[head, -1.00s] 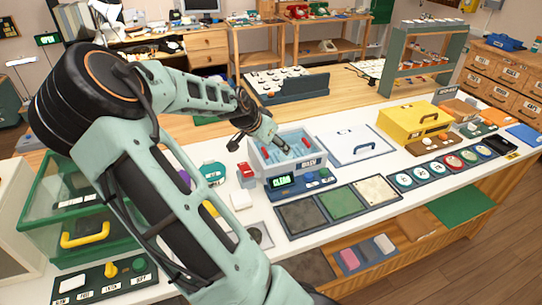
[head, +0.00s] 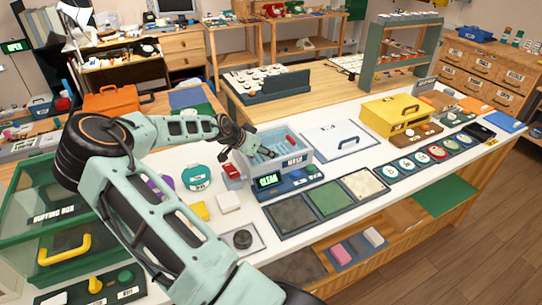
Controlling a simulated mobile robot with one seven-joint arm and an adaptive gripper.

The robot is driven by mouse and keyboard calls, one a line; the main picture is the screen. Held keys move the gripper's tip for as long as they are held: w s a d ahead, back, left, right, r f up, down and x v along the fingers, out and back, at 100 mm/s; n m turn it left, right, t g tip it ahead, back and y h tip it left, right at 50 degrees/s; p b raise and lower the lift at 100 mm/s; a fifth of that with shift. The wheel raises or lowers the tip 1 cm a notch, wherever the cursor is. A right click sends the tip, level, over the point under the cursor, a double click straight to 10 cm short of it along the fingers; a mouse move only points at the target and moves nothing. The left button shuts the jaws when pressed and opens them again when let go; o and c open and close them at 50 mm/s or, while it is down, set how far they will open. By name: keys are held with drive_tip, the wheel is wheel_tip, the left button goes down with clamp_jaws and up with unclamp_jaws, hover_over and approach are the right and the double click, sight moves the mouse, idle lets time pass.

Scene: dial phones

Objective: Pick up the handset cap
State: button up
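My gripper (head: 250,153) is over the left part of the blue-grey wash tub (head: 302,160) in the head view. Its fingers are small and dark, and I cannot tell whether they are open or shut, or hold anything. I cannot pick out the handset cap for certain. A dark round piece (head: 242,239) lies on a light grey pad in front of the tub, close to my forearm; I cannot tell whether it is the cap. The tub's inside is partly hidden by my gripper.
A display reading "CLEAN" (head: 269,180) stands at the tub's front. Dark, green and cream mats (head: 329,199) lie to its right front. A green-framed glass box (head: 45,215) stands left.

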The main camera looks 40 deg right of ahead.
drive_tip(key=x, duration=0.4)
drive_tip(key=shift+d+f, duration=0.1)
drive_tip(key=shift+f, duration=0.2)
drive_tip(key=shift+c, duration=0.2)
drive_tip(key=c, duration=0.7)
drive_tip(key=shift+r, duration=0.1)
